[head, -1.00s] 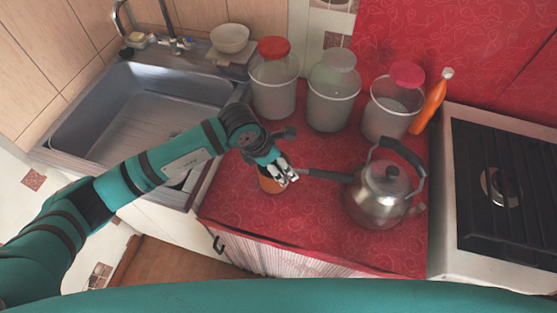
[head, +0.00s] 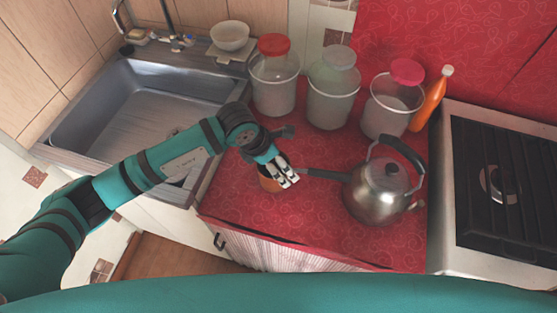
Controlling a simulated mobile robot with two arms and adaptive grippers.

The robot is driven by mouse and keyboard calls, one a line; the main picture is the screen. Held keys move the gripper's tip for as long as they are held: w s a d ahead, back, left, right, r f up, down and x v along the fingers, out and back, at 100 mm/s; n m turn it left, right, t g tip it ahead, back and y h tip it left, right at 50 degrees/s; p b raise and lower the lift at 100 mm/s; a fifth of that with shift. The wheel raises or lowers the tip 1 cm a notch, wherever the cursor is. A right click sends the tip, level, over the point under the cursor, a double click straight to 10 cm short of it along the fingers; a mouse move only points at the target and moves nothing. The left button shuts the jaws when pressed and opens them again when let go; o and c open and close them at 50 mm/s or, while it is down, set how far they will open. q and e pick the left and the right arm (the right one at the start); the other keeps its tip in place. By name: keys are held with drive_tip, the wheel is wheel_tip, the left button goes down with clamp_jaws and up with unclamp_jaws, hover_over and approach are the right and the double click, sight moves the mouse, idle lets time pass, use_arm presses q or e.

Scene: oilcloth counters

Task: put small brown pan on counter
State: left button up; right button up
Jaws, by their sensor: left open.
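The small brown pan (head: 268,184) sits on the red counter (head: 300,228), left of the kettle. Its orange-brown side shows, and a dark handle (head: 325,174) reaches right toward the kettle. My left gripper (head: 288,182) is over the pan's right side, fingers pointing down and apart. The gripper hides much of the pan, and I cannot tell whether the fingers touch it. My right gripper is not in view.
A metal kettle (head: 375,190) stands close on the right. Clear jars (head: 333,95) and an orange bottle (head: 430,100) line the back. A sink (head: 130,110) is left, a stove (head: 505,190) right. The counter's front strip is free.

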use_arm(q)
drive_tip(key=b+v, duration=0.1)
drive_tip(key=v, duration=1)
drive_tip(key=shift+b, duration=0.3)
drive_tip(key=shift+f, duration=0.1)
